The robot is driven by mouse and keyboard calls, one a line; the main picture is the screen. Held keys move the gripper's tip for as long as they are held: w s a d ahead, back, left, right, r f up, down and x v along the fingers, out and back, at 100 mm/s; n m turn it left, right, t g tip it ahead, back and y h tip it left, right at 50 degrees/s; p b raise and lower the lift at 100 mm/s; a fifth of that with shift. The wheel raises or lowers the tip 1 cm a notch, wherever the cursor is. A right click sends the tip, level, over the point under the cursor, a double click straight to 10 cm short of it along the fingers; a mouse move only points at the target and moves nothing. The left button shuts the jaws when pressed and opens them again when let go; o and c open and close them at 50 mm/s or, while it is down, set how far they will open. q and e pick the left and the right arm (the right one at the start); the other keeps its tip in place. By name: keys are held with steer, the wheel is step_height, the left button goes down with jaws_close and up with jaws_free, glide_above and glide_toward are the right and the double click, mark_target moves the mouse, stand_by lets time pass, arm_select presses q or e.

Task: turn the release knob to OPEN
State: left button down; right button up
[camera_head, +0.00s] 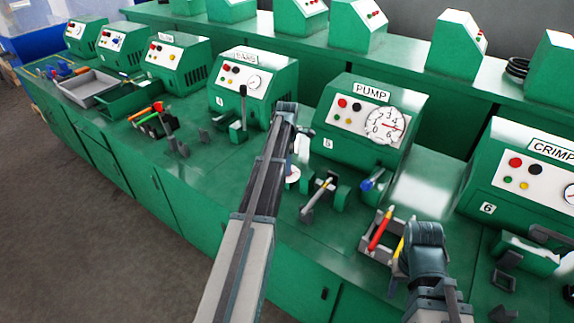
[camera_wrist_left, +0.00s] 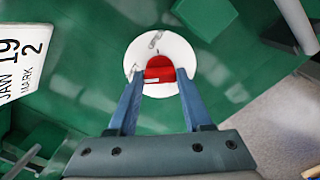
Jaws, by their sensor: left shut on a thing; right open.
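The release knob (camera_wrist_left: 159,68) is red and sits on a round white dial plate (camera_wrist_left: 146,48) in the left wrist view. In the head view the white plate (camera_head: 293,174) shows in part in front of the PUMP unit, beside my arm. My left gripper (camera_wrist_left: 160,76) has its two fingers on either side of the red knob and is shut on it. The dial's lettering is too small to read, so I cannot tell its setting. My right gripper (camera_head: 424,262) is over the front of the bench at the lower right, empty as far as seen; its fingertips are mostly hidden.
The PUMP unit (camera_head: 367,120) with a gauge stands behind the knob. A lever (camera_head: 318,198) and a blue-ended part (camera_head: 373,180) are to its right. A tray with red and yellow tools (camera_head: 366,245) lies by my right gripper. A JAW label (camera_wrist_left: 20,52) is left in the wrist view.

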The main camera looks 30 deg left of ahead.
arm_select(q)
steer(key=m, duration=0.8)
steer(key=shift+m, duration=0.4)
steer(key=m, duration=0.4)
steer(key=shift+m, duration=2.6)
steer(key=shift+c, duration=1.6)
jaws_free()
